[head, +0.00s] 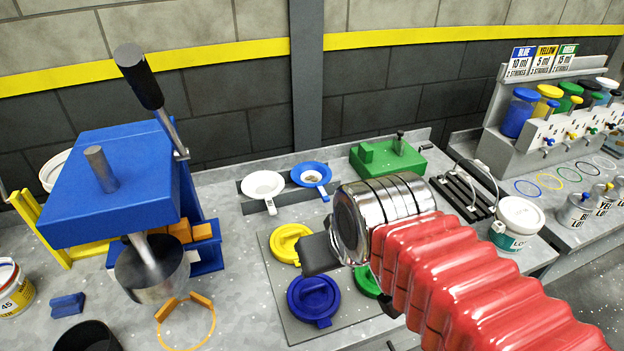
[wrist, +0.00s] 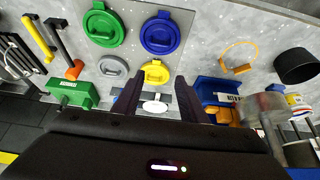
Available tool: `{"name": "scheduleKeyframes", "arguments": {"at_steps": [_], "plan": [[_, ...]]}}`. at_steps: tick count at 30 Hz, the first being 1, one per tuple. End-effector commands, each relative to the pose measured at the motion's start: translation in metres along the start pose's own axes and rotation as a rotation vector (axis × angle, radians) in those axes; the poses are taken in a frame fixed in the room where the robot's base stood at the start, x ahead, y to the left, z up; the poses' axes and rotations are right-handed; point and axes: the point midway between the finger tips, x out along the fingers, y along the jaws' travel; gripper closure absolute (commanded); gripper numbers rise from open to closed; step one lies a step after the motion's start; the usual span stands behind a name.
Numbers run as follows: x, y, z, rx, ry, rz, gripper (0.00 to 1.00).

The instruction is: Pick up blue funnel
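The blue funnel (head: 311,175) sits in a grey holder at the back of the bench in the head view, its handle toward the front. The white funnel (head: 263,186) is beside it on the left. In the wrist view the white funnel (wrist: 157,106) shows between my fingers; the blue funnel is mostly hidden behind the left finger. My gripper (wrist: 159,84) is open and empty, with its two dark fingers apart. In the head view my gripper (head: 319,254) is above the lid board, in front of the funnels and apart from them.
A grey board (head: 272,262) holds yellow (head: 288,243), blue (head: 313,299) and green lids below my gripper. A green device (head: 388,158) stands right of the funnels. A blue press (head: 110,190) stands at the left. A white-lidded pail (head: 518,217) stands at the right.

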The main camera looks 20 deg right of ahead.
Motion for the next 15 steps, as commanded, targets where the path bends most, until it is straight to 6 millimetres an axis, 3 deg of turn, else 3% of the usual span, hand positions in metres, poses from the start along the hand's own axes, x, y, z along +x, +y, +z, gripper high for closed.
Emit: {"name": "scheduleKeyframes", "arguments": {"at_steps": [8,15], "plan": [[0.011,0.011,-0.052,-0.001,-0.019,0.002,0.61],[0.032,0.025,-0.106,-0.002,-0.035,0.001,0.61]]}}
